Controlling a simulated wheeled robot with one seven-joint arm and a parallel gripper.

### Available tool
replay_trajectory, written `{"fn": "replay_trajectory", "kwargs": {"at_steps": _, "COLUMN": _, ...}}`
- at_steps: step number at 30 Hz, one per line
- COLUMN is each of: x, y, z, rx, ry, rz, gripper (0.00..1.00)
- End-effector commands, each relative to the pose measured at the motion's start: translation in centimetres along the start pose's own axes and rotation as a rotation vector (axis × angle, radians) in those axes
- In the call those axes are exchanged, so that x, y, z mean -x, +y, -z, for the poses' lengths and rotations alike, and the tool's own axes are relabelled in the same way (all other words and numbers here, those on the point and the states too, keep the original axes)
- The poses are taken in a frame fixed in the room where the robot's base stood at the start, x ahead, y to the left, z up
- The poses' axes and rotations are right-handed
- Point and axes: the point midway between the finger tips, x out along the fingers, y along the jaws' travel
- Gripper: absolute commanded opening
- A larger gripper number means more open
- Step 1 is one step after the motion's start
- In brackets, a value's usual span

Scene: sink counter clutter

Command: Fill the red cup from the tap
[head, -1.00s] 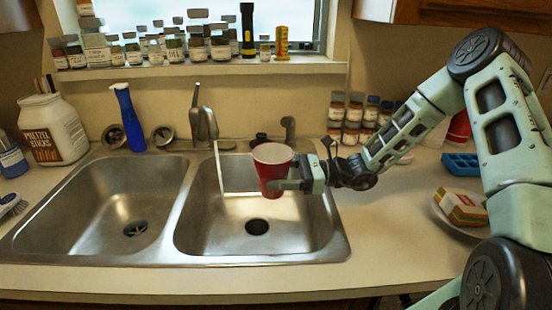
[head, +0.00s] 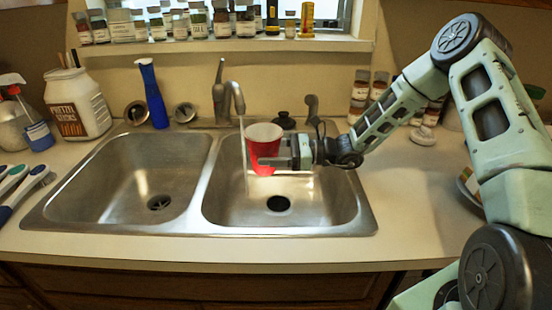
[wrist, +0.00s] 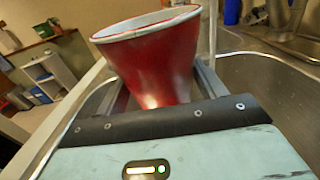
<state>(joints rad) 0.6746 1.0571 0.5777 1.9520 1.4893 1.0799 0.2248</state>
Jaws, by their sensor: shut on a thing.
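The red cup (head: 258,150), white inside, is roughly upright over the right sink basin (head: 330,210). My gripper (head: 272,161) is shut on it from the right, around its lower part. The tap (head: 236,95) is running. Its thin water stream (head: 243,160) falls along the cup's left edge in the head view and continues down into the basin, outside the cup. In the wrist view the red cup (wrist: 160,62) stands between the fingers, and the stream (wrist: 213,30) shows just right of its rim. The inside of the cup is hidden there; I cannot tell if it holds water.
The left basin (head: 120,190) is empty. A blue bottle (head: 153,95) and a pretzel jar (head: 78,105) stand behind it. Brushes (head: 25,185) lie at the left. Spice jars (head: 220,20) line the sill, and more (head: 358,95) stand behind my arm.

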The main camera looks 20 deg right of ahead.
Motion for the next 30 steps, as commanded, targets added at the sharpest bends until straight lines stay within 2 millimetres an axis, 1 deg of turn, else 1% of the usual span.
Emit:
{"fn": "replay_trajectory", "kwargs": {"at_steps": 3, "x": -0.7, "y": -0.9, "z": 0.5, "rx": 0.002, "ry": 0.0, "rz": 0.0, "gripper": 0.49}}
{"fn": "replay_trajectory", "kwargs": {"at_steps": 30, "x": -5.7, "y": -7.3, "z": 2.5, "rx": 0.001, "ry": -0.001, "rz": -0.001, "gripper": 0.49}}
